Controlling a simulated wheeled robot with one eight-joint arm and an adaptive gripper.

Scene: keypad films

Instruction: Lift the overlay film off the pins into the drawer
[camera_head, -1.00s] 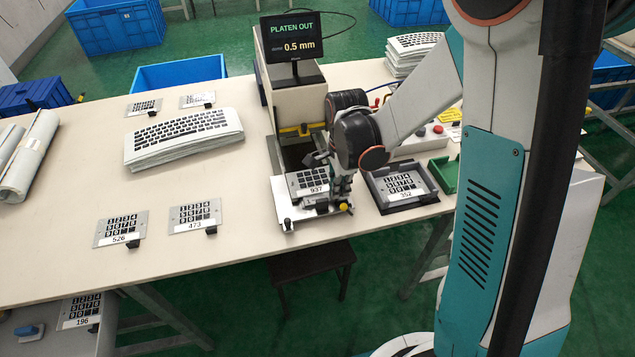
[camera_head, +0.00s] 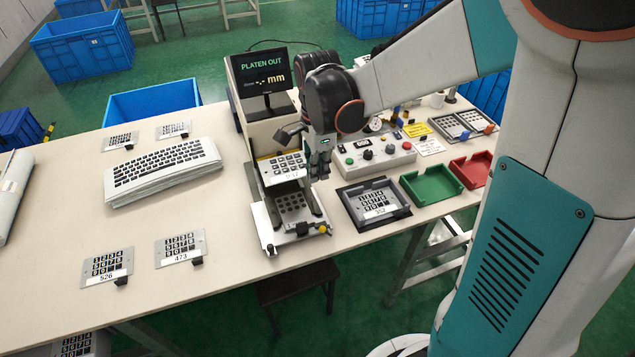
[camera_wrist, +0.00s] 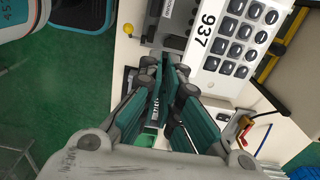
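The overlay film (camera_head: 283,167), a small keypad sheet with dark keys, is raised above the pulled-out platen (camera_head: 272,238). The grip point itself is partly hidden. A keypad plate with round holes (camera_head: 293,205) lies bare on the platen. A drawer-like surface with a keypad plate (camera_head: 72,346) is partly cut off at lower left.
A dark tray holding film 352 (camera_head: 375,212), a green tray (camera_head: 430,187) and a red tray (camera_head: 470,170) stand right of the platen. A button box (camera_head: 375,155) is behind. Films 526 (camera_head: 106,266) and 473 (camera_head: 180,247) lie left. The screen (camera_head: 262,72) reads PLATEN OUT.

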